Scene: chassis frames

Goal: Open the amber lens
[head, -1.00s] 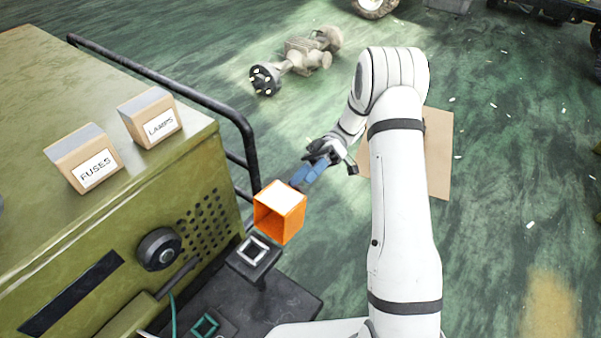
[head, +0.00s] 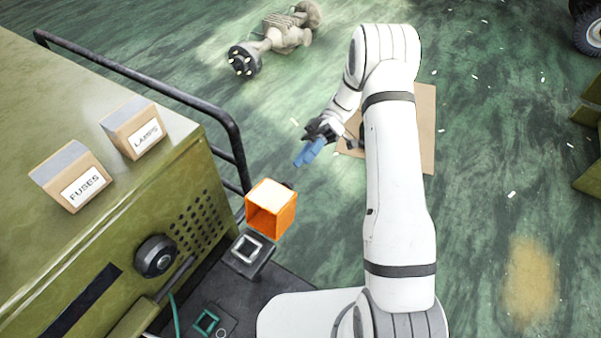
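The amber lens (head: 285,218) is an orange box with a pale, bright top face and a hollow side facing the lower left. It stands tilted away from a black base (head: 262,262) with a silver square frame on top, so that frame is uncovered. Where lens and base join is hard to see. My gripper (head: 304,160) has blue fingers and is above and to the right of the lens in the picture, apart from it. Nothing shows between the fingers, but their spacing is too small to tell.
An olive cabinet (head: 60,130) with a black rail (head: 130,83) fills the left. A fuses box (head: 72,178) and a lamps box (head: 133,130) stand on it. A machine part (head: 275,42) and cardboard (head: 418,120) lie on the green floor.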

